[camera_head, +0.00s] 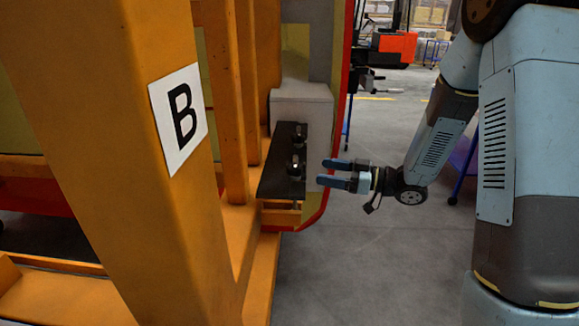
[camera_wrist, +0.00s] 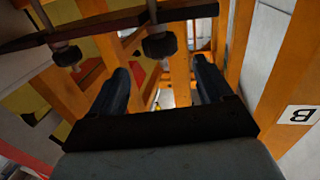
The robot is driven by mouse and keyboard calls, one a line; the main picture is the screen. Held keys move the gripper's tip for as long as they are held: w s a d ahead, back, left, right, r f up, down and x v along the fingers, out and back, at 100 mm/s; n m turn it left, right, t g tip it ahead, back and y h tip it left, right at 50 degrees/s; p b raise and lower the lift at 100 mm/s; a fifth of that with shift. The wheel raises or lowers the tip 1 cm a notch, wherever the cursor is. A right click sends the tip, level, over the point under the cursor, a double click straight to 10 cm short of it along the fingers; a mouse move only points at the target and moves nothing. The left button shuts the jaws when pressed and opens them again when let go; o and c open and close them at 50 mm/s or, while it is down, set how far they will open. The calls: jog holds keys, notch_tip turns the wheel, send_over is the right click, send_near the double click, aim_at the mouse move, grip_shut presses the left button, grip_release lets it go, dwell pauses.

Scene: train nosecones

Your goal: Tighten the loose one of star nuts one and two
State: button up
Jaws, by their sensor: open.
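Two dark star nuts sit on a dark plate (camera_head: 270,172) at the side of the orange frame. The nearer nut (camera_head: 294,168) and the farther nut (camera_head: 299,135) show in the head view. In the wrist view, two dark knobs hang under a dark bar (camera_wrist: 100,27): a left knob (camera_wrist: 66,55) and a right knob (camera_wrist: 159,45). I cannot tell which nut is loose or which number each has. My gripper (camera_head: 332,173) is open and empty, just right of the plate and apart from the nuts. Its fingers also show in the wrist view (camera_wrist: 158,85).
A thick orange post with a white "B" sign (camera_head: 179,118) stands left of the plate. A pale box (camera_head: 303,105) and the red-edged nosecone panel (camera_head: 340,120) are behind it. The grey floor (camera_head: 385,255) below my gripper is clear. An orange vehicle (camera_head: 393,45) stands far back.

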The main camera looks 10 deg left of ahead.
aim_at(291, 166)
jog(key=a, duration=0.3)
jog(key=w+a, duration=0.1)
jog(key=a, duration=0.3)
jog(key=w+a, duration=0.1)
jog(key=a, duration=0.3)
jog(key=c, duration=1)
jog(key=shift+s+n+g, duration=0.15)
jog(key=shift+n+g, duration=0.85)
jog(key=shift+g, duration=0.6)
jog(key=o, duration=1)
jog(key=shift+d, duration=0.1)
jog(key=d, duration=1.3)
jog(key=shift+d, duration=0.3)
